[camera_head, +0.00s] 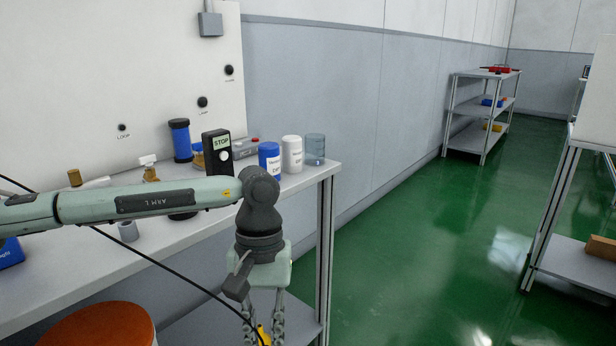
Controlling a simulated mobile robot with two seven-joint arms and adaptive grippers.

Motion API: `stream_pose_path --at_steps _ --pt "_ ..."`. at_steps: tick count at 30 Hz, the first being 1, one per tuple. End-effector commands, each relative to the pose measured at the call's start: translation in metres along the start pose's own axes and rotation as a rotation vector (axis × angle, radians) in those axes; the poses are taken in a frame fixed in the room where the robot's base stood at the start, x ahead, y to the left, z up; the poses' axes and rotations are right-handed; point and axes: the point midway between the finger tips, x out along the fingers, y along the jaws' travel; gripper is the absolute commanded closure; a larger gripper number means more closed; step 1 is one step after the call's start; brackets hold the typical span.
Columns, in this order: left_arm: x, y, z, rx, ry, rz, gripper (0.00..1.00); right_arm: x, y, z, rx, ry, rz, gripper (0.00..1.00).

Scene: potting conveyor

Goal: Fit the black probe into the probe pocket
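My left arm reaches in from the left over the bench, and its gripper (263,318) hangs pointing down past the bench's front edge. A black cable (160,262) runs from the left down to the gripper area. A small yellow thing (263,335) shows between or behind the fingers; I cannot tell which. I cannot make out the black probe or the probe pocket. My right gripper is not in view.
The white bench (190,235) holds a black STOP box (217,152), a blue bottle (269,160), a white bottle (292,155), a clear beaker (315,149) and a dark-capped blue cylinder (181,141). An orange-brown round top (100,328) stands at lower left.

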Motion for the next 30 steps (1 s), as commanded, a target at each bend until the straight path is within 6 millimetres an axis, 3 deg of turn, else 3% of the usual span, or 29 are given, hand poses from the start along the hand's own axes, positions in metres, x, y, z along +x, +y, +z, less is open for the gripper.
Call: stream_pose_path --at_steps 21,30 --pt "-0.012 0.008 0.056 0.000 -0.001 0.001 1.00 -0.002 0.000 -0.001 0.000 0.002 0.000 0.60" --pt "-0.015 0.010 0.068 -0.002 0.000 0.001 1.00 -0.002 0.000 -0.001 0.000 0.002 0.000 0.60"
